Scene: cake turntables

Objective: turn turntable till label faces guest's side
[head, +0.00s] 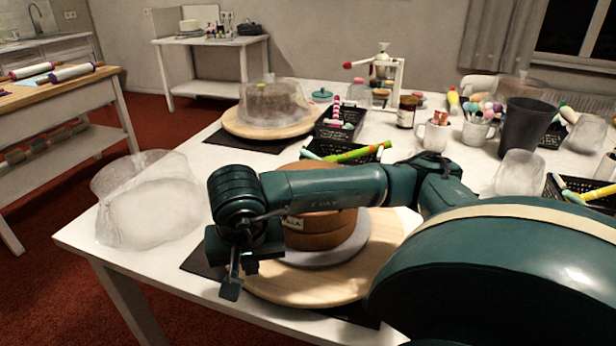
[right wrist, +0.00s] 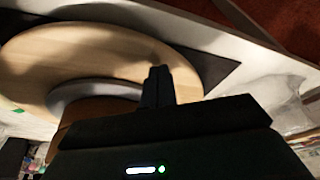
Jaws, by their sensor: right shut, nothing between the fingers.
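A wooden turntable (head: 385,240) stands on a dark mat near the table's front edge. On it is a grey board (head: 345,250) with a brown layered cake (head: 340,230). My right gripper (head: 236,284) points down at the turntable's left rim, shut and empty. In the right wrist view the shut fingers (right wrist: 158,85) overlap the wooden disc (right wrist: 60,50) near its edge; I cannot tell whether they touch it. My left gripper is not in view.
A second turntable (head: 240,128) with a covered cake stands at the back left. Clear plastic covers (head: 150,205) sit on the left table corner. Black baskets (head: 345,128), mugs (head: 432,135) and a dark cup (head: 525,125) crowd the back and right.

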